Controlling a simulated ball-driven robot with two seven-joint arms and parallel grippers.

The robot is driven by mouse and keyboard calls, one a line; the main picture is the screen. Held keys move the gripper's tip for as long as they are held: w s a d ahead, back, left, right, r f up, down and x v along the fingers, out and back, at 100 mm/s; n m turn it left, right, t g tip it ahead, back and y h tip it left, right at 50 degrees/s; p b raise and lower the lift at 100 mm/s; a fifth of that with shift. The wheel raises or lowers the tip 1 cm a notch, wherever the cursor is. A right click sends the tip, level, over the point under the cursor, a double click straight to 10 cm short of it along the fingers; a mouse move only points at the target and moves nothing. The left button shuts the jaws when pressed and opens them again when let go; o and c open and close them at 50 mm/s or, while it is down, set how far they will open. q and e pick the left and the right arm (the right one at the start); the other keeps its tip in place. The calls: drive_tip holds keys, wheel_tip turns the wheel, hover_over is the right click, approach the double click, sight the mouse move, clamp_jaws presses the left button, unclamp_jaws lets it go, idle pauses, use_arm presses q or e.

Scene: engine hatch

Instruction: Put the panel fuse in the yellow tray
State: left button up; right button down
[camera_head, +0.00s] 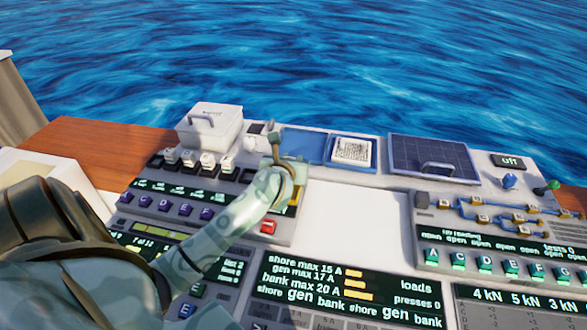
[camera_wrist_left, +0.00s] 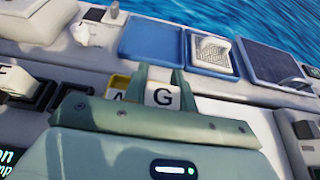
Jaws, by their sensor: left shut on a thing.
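My left gripper (camera_head: 289,163) is over the right end of the left console in the head view, seen from behind and partly hidden by its own arm. In the left wrist view its two fingers (camera_wrist_left: 160,82) are shut on a white block marked G (camera_wrist_left: 162,97), which looks like a fuse. A yellow tray (camera_head: 295,196) shows only as a small part beside the gripper. Its yellow edge also shows left of the fingers in the wrist view (camera_wrist_left: 120,81). The block's height over the tray cannot be told. My right gripper is not in view.
Several white fuses (camera_head: 208,160) stand in a row on the left console. A white lidded box (camera_head: 210,126), a blue tray (camera_head: 303,143) and a dark panel with a handle (camera_head: 432,157) lie along the back. The white surface right of the gripper (camera_head: 350,220) is clear.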

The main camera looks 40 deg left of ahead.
use_arm(q)
drive_tip(key=shift+w+a+f, duration=0.1)
drive_tip(key=shift+w+f, duration=0.25)
drive_tip(key=shift+f, duration=0.15)
drive_tip(key=shift+w+f+b, duration=0.1)
drive_tip(key=shift+f+b, duration=0.55)
drive_tip(key=shift+f, duration=0.9)
drive_tip(key=shift+f, duration=0.2)
drive_tip(key=o, duration=0.7)
drive_tip(key=shift+r, duration=0.1)
drive_tip(key=shift+r, duration=0.2)
drive_tip(key=p+v, duration=0.2)
drive_tip(key=v, duration=1)
drive_tip(key=shift+f+p, duration=0.15)
drive_tip(key=shift+p, duration=0.15)
